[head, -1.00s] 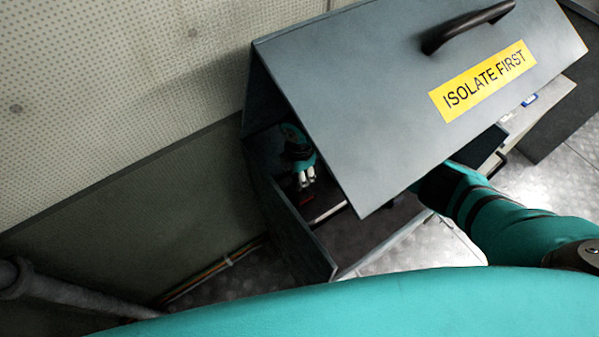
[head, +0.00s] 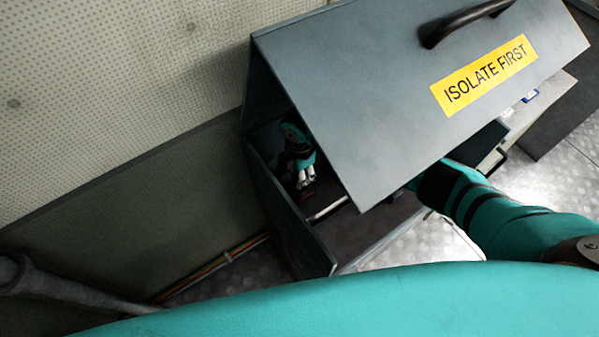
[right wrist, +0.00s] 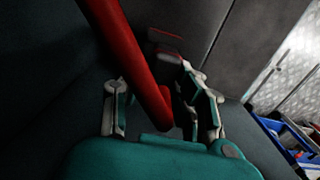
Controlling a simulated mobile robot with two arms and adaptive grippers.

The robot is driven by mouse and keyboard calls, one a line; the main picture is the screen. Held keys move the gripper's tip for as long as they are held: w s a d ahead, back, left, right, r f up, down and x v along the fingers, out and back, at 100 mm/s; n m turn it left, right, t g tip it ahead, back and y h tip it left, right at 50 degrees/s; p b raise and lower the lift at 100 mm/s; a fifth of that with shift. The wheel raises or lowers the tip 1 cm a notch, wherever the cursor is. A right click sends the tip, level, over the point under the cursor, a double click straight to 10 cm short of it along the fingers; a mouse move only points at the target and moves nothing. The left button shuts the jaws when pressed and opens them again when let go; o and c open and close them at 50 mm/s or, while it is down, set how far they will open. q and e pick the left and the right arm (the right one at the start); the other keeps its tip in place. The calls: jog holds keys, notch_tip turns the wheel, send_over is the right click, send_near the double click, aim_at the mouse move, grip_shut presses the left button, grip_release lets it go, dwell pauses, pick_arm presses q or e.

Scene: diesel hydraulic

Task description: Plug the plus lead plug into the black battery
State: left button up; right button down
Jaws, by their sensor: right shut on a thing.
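My right arm comes in from the right and passes under the raised grey lid. My right gripper (head: 305,178) shows in the gap left of the lid, pointing down into the box. In the right wrist view its fingers (right wrist: 160,108) stand either side of a thick red lead (right wrist: 135,60), with its lower end between them. The plug itself is hard to make out. A dark grey block (right wrist: 255,45) beyond the fingers may be the black battery; a small red-edged part (right wrist: 166,45) lies near it. Contact between plug and battery cannot be told. My left gripper is not in view.
The lid (head: 370,90) with its black handle (head: 468,22) and yellow label (head: 484,76) covers much of the box. The box's side wall (head: 290,222) stands close to the gripper. A blue tray (right wrist: 290,140) is at the right in the wrist view.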

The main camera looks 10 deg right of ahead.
dwell(0.4)
jog(key=shift+p, duration=0.45)
dwell(0.6)
jog(key=shift+f+b, duration=0.9)
jog(key=shift+f, duration=0.55)
dwell(0.4)
jog(key=c, duration=1)
grip_release()
jog(key=shift+o, duration=0.2)
jog(key=shift+r, duration=0.1)
notch_tip(320, 180, up, 7)
jog(key=shift+r, duration=0.15)
